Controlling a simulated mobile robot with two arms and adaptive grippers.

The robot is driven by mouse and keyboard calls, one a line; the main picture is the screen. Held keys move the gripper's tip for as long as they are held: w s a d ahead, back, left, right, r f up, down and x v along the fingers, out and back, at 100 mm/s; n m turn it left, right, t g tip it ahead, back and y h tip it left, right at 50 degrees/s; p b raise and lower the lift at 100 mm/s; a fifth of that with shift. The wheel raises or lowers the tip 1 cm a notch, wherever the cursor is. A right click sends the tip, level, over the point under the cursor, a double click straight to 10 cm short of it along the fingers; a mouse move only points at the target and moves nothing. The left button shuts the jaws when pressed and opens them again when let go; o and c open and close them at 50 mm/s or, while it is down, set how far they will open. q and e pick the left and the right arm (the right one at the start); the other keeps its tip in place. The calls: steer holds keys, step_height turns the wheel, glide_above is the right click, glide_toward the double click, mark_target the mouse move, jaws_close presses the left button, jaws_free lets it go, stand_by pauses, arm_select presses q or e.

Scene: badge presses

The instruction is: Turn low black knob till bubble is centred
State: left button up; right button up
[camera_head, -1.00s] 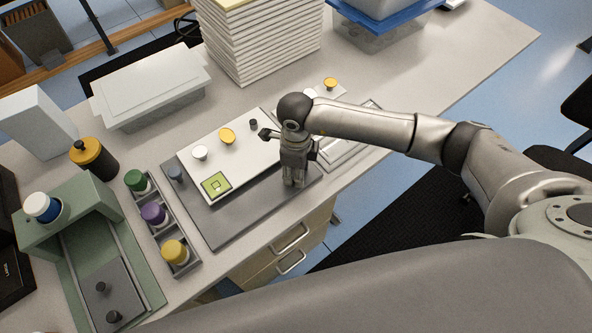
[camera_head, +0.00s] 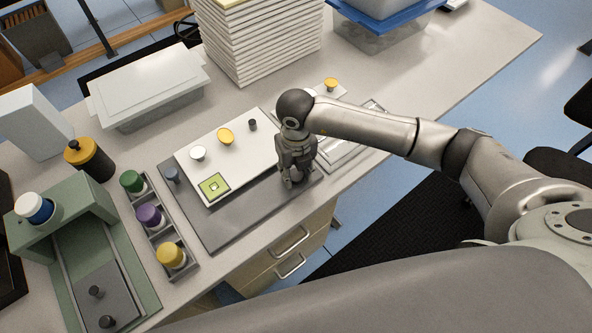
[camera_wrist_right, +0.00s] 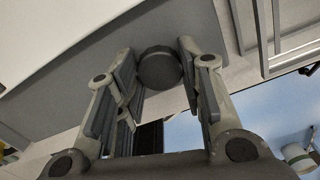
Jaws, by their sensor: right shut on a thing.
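A white plate (camera_head: 255,170) lies tilted in the picture on a grey base (camera_head: 225,230). A square green bubble level (camera_head: 214,187) sits at its near left corner. The bubble is too small to place exactly. My right gripper (camera_head: 291,183) points down at the plate's near right corner. In the right wrist view the low black knob (camera_wrist_right: 159,70) is between my right fingertips, and the gripper (camera_wrist_right: 160,84) is shut on it. The head view hides this knob behind the fingers. My left gripper is not in view.
Another dark peg (camera_head: 172,175) is at the base's left. A rack (camera_head: 183,252) of coloured jars and a green press (camera_head: 75,210) stand left.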

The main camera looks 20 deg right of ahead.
mark_target(296, 175)
steer(key=m, duration=0.4)
steer(key=shift+m, duration=0.3)
steer(key=shift+w, duration=0.1)
stand_by(0.4)
steer(key=o, duration=1.1)
steer(key=shift+c, duration=0.2)
steer(key=shift+r, duration=0.15)
step_height(296, 175, up, 12)
